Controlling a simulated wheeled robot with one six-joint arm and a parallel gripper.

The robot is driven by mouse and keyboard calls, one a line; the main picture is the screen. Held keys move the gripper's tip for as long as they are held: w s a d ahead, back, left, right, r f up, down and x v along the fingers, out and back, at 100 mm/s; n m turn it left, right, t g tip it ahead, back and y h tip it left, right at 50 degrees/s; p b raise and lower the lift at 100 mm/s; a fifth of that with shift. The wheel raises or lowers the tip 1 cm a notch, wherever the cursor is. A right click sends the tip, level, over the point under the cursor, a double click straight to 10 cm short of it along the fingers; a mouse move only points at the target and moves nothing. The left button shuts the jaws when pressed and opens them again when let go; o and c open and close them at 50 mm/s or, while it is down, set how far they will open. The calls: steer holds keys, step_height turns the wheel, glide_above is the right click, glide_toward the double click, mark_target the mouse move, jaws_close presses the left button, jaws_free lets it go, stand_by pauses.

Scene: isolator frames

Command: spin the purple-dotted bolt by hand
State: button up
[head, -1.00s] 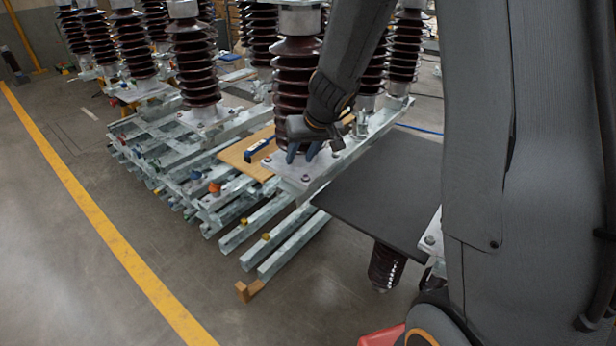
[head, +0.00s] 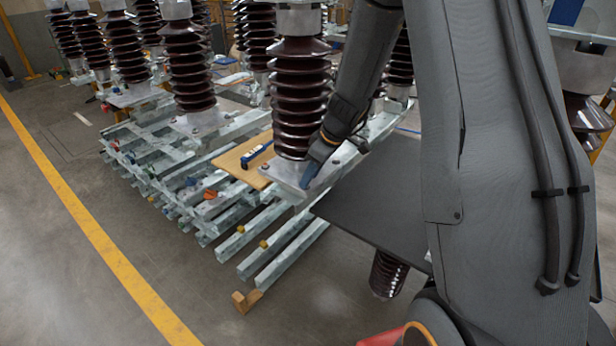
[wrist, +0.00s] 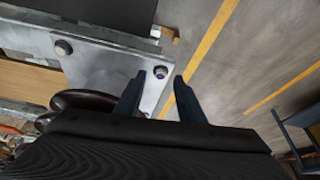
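A bolt with a dark head and a faint purplish tint (wrist: 160,72) sits near the corner of a grey metal base plate (wrist: 110,75). In the wrist view my gripper (wrist: 159,80) is open, with one blue-grey finger on each side of the bolt. The bolt lies between the fingertips; I cannot tell whether they touch it. A second bolt (wrist: 63,47) is on the same plate, to the left. In the head view my gripper (head: 307,184) points down at the plate's front corner (head: 290,188) and hides the bolt there.
A brown ribbed insulator (head: 299,95) stands on the plate, close beside my gripper. A wooden board (head: 232,160) with a blue tool (head: 257,155) lies to the left. A dark flat panel (head: 380,205) is to the right. Open floor lies in front.

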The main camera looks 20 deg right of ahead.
steer(key=shift+w+a+f, duration=0.2)
steer(key=shift+a+f, duration=0.05)
steer(key=shift+f, duration=0.4)
steer(key=shift+c, duration=0.4)
